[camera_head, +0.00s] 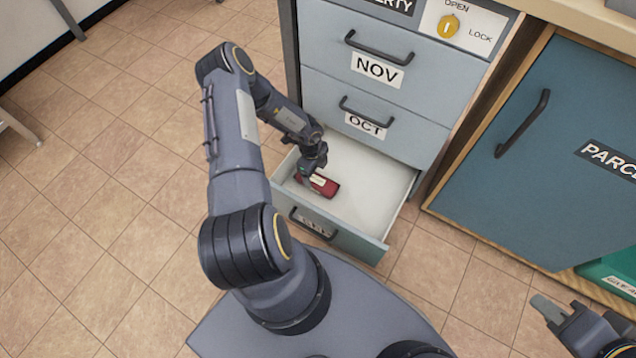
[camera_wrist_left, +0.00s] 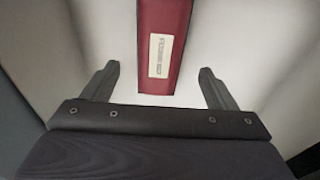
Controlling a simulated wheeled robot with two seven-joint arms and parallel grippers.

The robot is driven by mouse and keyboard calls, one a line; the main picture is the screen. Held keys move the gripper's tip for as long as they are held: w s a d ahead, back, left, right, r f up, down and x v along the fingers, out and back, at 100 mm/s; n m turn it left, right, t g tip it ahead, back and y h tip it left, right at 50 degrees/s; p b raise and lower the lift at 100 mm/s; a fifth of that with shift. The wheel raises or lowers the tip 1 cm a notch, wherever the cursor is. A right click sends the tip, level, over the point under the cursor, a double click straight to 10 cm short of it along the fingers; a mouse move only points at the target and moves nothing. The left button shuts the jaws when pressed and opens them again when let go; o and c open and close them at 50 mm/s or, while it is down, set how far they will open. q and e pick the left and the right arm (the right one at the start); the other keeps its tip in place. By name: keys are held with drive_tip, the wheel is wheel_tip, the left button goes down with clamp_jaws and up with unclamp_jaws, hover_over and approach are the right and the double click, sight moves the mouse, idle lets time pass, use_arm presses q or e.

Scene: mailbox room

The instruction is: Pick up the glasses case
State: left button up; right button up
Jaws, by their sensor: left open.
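The glasses case (camera_head: 323,186) is dark red with a pale label and lies in the open bottom drawer (camera_head: 369,206). In the left wrist view the case (camera_wrist_left: 164,25) runs away from my gripper, its near end between the lines of the two fingers. My left gripper (camera_head: 307,180) is inside the drawer at the left end of the case. In the wrist view the left gripper (camera_wrist_left: 160,82) is open, with a gap on each side of the case.
The cabinet has closed drawers labelled NOV (camera_head: 377,72) and OCT (camera_head: 365,124) above the open one. A blue parcel cabinet door (camera_head: 540,170) stands to the right, with a green bin (camera_head: 612,272) at its foot. Tiled floor (camera_head: 90,210) is clear at left.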

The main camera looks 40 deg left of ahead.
sight(317, 179)
use_arm(q)
drive_tip(key=f+b, duration=0.1)
drive_tip(key=f, duration=0.1)
drive_tip(key=f+b, duration=0.2)
drive_tip(key=f, duration=0.1)
drive_tip(key=shift+d+f, duration=0.2)
drive_tip(key=shift+f, duration=0.15)
drive_tip(key=shift+r, duration=0.1)
drive_tip(key=c, duration=1.1)
drive_tip(key=shift+r, duration=0.1)
